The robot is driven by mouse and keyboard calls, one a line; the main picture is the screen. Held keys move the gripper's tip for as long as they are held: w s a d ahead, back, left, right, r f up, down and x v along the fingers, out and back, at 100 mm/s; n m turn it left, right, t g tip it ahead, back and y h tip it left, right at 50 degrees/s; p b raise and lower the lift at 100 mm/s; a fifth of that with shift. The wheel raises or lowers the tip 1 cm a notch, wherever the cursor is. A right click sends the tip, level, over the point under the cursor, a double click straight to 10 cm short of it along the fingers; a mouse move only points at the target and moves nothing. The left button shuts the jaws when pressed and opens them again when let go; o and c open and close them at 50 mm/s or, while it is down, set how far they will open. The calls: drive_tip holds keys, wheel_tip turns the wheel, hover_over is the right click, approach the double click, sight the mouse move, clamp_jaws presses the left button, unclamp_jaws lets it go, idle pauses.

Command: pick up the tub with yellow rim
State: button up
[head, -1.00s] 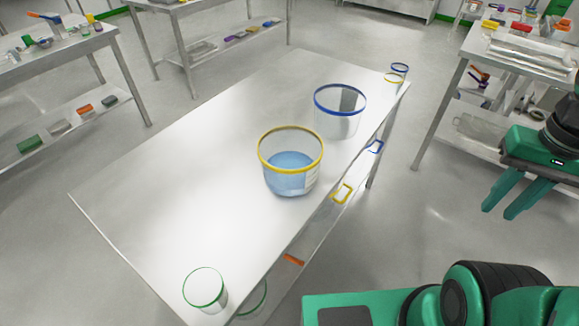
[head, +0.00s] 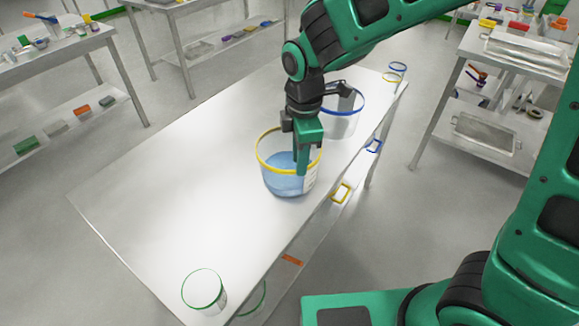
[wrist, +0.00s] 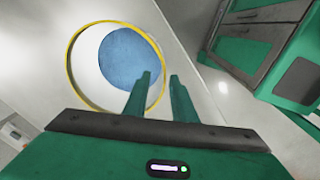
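The tub with the yellow rim (head: 266,170) stands upright on the steel table, clear-walled with blue contents and a white label on its right side. My gripper (head: 302,168) points down at the tub's right side in the head view. In the wrist view, the yellow rim (wrist: 76,82) passes between the fingers of my gripper (wrist: 161,75). One finger overlaps the tub's opening and the other lies outside the rim. The fingers are apart, with a gap between them. I cannot tell how deep they reach or whether they touch the wall.
A tub with a blue rim (head: 343,126) stands just behind, partly hidden by my arm. A smaller blue-rimmed container (head: 398,69) is at the table's far end, and a green-rimmed one (head: 204,291) at the near corner. The left part of the steel table (head: 165,180) is clear.

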sight(298, 195)
drive_tip(key=shift+s+a+f+n, duration=0.15)
drive_tip(key=shift+f+n, duration=0.15)
drive_tip(key=shift+f, duration=0.25)
drive_tip(key=f, duration=1)
drive_tip(key=shift+w+f, duration=0.25)
drive_tip(key=shift+w, duration=0.05)
drive_tip(key=shift+c, duration=0.7)
clamp_jaws()
